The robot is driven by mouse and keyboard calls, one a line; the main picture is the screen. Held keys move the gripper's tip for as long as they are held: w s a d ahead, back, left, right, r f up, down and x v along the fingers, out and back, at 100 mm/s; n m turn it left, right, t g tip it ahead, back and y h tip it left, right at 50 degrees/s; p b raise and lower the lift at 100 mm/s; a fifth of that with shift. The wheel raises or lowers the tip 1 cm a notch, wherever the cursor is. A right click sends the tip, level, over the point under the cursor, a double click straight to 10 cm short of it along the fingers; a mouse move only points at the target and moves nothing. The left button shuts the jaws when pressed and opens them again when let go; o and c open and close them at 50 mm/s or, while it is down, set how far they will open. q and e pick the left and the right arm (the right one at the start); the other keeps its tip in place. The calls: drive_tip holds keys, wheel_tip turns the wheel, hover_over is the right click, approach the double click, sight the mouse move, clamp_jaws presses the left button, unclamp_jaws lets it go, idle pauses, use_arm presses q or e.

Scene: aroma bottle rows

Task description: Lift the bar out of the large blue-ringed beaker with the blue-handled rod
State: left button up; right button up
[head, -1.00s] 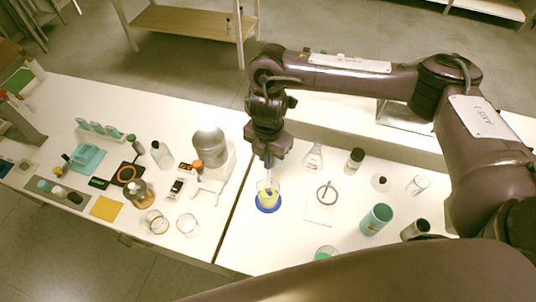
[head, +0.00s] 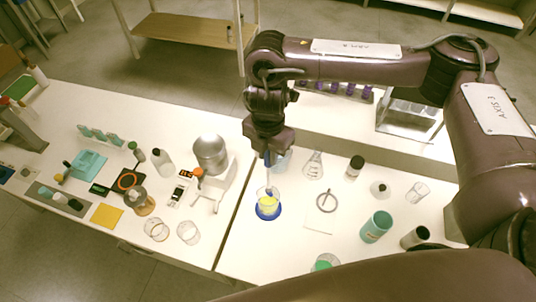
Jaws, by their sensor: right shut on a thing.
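The large blue-ringed beaker (head: 268,211) stands on the right-hand table with yellow liquid in it and a blue ring around its base. My right gripper (head: 269,155) is directly above it, pointing down, shut on the blue-handled rod (head: 268,173). The rod hangs near upright, its lower part reaching into the beaker. I cannot make out the bar at this size; the rod's lower end is unclear against the beaker and liquid. My left gripper is not in view.
A conical flask (head: 313,165) and a dark-capped bottle (head: 355,167) stand behind to the right. A ring on a white sheet (head: 318,216) lies right of the beaker. A teal cylinder (head: 376,227) stands further right. A seam between tables runs just left.

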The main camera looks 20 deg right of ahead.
drive_tip(key=shift+r, duration=1.45)
